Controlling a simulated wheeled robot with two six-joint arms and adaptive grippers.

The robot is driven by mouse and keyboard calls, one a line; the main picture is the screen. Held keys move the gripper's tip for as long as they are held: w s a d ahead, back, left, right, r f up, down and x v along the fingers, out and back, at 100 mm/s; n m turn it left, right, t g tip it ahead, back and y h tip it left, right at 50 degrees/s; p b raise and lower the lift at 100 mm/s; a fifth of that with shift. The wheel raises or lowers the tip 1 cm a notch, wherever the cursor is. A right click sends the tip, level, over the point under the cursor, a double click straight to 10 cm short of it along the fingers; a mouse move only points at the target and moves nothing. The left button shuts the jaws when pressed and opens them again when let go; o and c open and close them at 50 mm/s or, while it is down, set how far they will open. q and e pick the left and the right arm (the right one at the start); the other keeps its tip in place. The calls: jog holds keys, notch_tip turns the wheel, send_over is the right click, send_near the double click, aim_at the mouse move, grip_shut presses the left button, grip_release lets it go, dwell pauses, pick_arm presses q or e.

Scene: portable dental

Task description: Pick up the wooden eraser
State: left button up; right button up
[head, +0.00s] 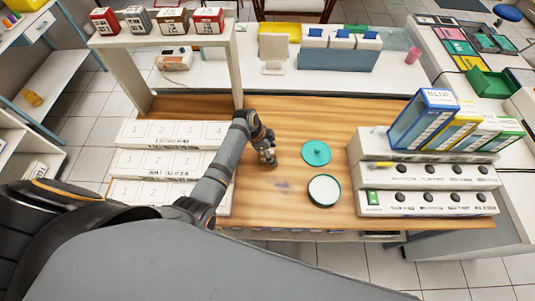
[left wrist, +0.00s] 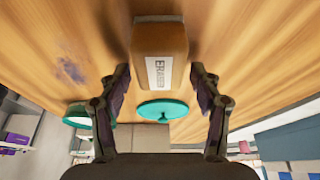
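The wooden eraser (left wrist: 160,45) is a brown block with a white label reading ERASER. It shows in the left wrist view, on the wooden table top, ahead of and between the fingers of my left gripper (left wrist: 160,80). The fingers are spread wide, with a visible gap on each side of the block. In the head view my left gripper (head: 268,155) is low over the middle of the table, and I cannot make out the eraser there. My right gripper is not in view.
A teal lid (head: 316,153) and a teal-rimmed round dish (head: 324,190) lie right of my left gripper. White numbered trays (head: 160,161) stand at left. A white stepped rack (head: 420,175) with colored boxes stands at right. Bare wood lies behind the gripper.

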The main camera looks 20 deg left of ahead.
pick_arm(q)
jog(key=c, duration=1)
